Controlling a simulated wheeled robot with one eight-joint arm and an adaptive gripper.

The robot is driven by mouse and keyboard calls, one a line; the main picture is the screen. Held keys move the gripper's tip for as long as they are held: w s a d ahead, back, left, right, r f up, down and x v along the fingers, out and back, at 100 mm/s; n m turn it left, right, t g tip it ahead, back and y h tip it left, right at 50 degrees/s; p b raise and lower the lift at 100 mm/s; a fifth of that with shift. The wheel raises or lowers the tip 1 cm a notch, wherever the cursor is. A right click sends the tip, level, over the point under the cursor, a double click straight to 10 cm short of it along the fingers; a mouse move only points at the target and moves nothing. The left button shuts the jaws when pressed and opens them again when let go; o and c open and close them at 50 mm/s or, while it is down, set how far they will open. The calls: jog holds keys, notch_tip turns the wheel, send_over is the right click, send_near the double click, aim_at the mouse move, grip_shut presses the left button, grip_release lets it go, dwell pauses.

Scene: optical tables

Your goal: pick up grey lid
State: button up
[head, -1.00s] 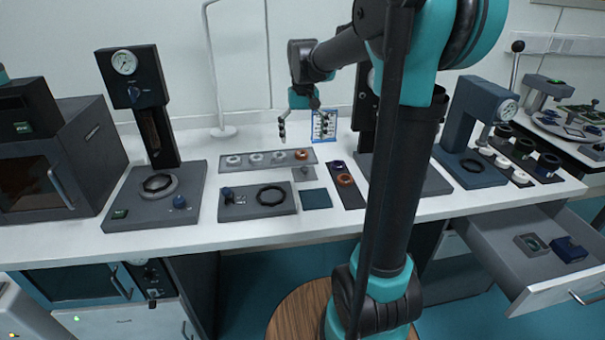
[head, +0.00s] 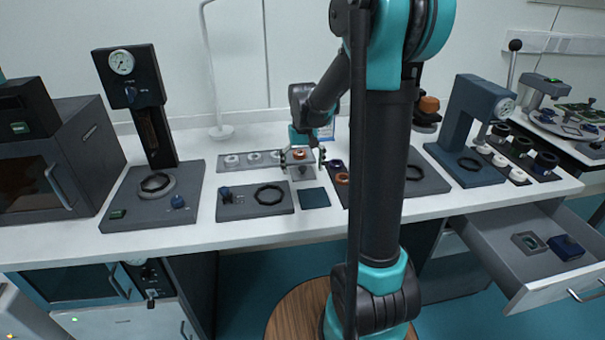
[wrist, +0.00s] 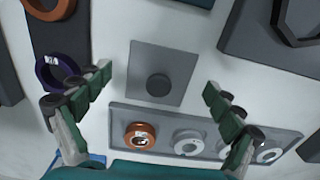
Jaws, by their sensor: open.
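The grey lid (wrist: 144,57) is a flat square plate with a round dark knob (wrist: 158,85). In the wrist view it lies on the white bench, between and beyond my fingertips. My gripper (wrist: 158,82) is open, with one green finger on each side and nothing between them. In the head view my gripper (head: 302,160) hangs over the bench near the lid (head: 300,173), which is small and partly hidden there. I cannot tell the exact height of the fingertips above the lid.
A grey tray (wrist: 290,137) with an orange ring (wrist: 140,135) and white rings lies beside the lid. A dark strip holds a purple ring (wrist: 57,72) and another orange ring (wrist: 50,8). A dark teal square pad (head: 314,198) and a grey fixture (head: 232,207) lie nearer the front edge.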

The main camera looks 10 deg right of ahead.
grip_shut()
dwell(0.7)
